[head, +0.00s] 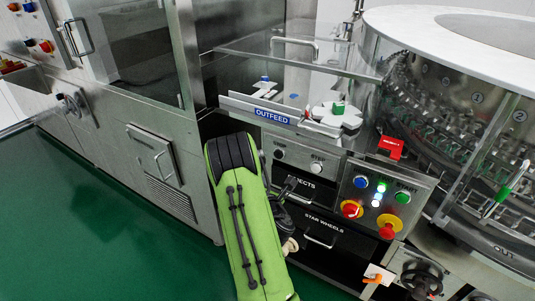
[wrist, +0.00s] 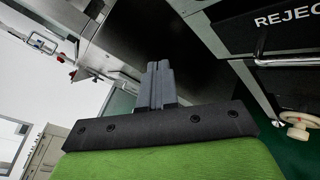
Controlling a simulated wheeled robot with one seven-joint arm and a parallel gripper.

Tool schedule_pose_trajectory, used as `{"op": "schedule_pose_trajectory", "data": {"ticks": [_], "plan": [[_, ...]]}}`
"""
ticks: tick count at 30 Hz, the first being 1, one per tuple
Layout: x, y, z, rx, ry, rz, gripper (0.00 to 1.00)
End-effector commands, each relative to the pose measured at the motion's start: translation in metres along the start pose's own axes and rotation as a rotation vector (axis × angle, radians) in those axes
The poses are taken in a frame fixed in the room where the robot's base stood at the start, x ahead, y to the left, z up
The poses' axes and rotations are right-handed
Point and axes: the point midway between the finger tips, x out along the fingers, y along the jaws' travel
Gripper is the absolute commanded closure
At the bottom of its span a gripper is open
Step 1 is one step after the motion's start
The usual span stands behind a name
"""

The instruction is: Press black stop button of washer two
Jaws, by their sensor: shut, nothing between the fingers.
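My gripper (wrist: 158,88) shows in the wrist view with its grey fingers together and nothing between them. It points toward a dark panel, apart from any button. In the head view my green arm reaches up in front of the machine and I cannot make out the fingertips. A dark round control (head: 279,154) sits above the REJECTS drawer, right of my arm. A pale control (head: 316,168) is beside it. I cannot tell whether the dark one is the black stop button. No button shows clearly in the wrist view.
An OUTFEED sign (head: 272,116) hangs above. A drawer handle (head: 320,238) juts out below. Green floor (head: 100,220) is clear at left.

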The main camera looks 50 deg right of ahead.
Motion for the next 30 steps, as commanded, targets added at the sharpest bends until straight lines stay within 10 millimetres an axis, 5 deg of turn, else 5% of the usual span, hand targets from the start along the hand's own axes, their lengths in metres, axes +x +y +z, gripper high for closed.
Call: {"op": "schedule_pose_trajectory", "data": {"ticks": [7, 30], "plan": [[0.003, -0.002, 0.003, 0.003, -0.001, -0.002, 1.00], [0.056, -0.038, 0.046, 0.003, -0.001, -0.004, 1.00]]}}
